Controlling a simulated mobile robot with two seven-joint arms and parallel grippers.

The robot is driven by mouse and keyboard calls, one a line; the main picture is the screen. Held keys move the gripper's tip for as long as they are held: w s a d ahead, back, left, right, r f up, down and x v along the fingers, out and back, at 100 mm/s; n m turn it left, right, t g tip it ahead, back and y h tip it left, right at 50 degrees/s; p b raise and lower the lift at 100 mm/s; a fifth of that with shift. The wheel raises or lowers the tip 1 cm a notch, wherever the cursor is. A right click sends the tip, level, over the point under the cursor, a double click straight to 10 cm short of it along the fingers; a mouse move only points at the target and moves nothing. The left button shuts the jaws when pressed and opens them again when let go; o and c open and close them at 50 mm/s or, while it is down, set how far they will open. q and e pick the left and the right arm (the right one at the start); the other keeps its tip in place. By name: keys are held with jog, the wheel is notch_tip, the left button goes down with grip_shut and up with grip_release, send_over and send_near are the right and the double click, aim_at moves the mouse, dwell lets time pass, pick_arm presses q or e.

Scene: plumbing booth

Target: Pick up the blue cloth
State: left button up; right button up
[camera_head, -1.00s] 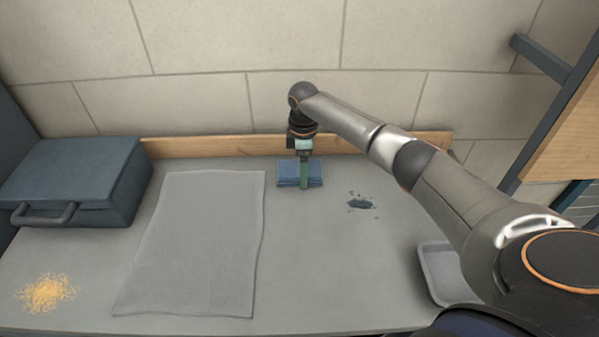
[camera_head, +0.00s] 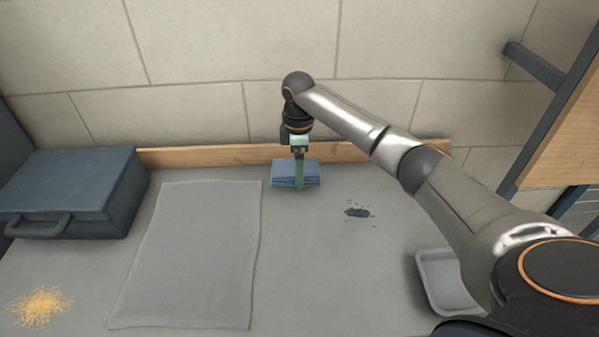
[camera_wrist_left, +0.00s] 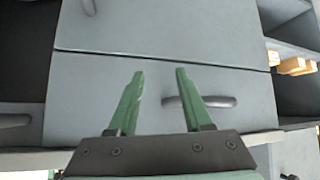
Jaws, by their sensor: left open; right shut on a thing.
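The blue cloth (camera_head: 311,173) is a folded stack near the back edge of the grey worktop in the head view. My right gripper (camera_head: 299,184) points down at it, with green fingers in front of and over its middle. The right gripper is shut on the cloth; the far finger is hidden. Whether the cloth is clear of the worktop I cannot tell. My left gripper (camera_wrist_left: 155,95) shows in the left wrist view, with its two green fingers apart and nothing between them. It faces grey drawer fronts with dark handles.
A grey mat (camera_head: 190,260) lies left of the cloth. A blue-grey case (camera_head: 80,190) stands at the far left, above yellow shavings (camera_head: 40,306). A dark spill (camera_head: 357,213) is right of the cloth, and a pale tray (camera_head: 445,283) is at the right. A wooden strip (camera_head: 210,155) runs along the back.

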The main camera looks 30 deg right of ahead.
jog(key=s+a+r, duration=0.8)
jog(key=s, duration=0.1)
jog(key=shift+a+p, duration=0.3)
jog(key=o, duration=0.8)
jog(key=c, duration=0.6)
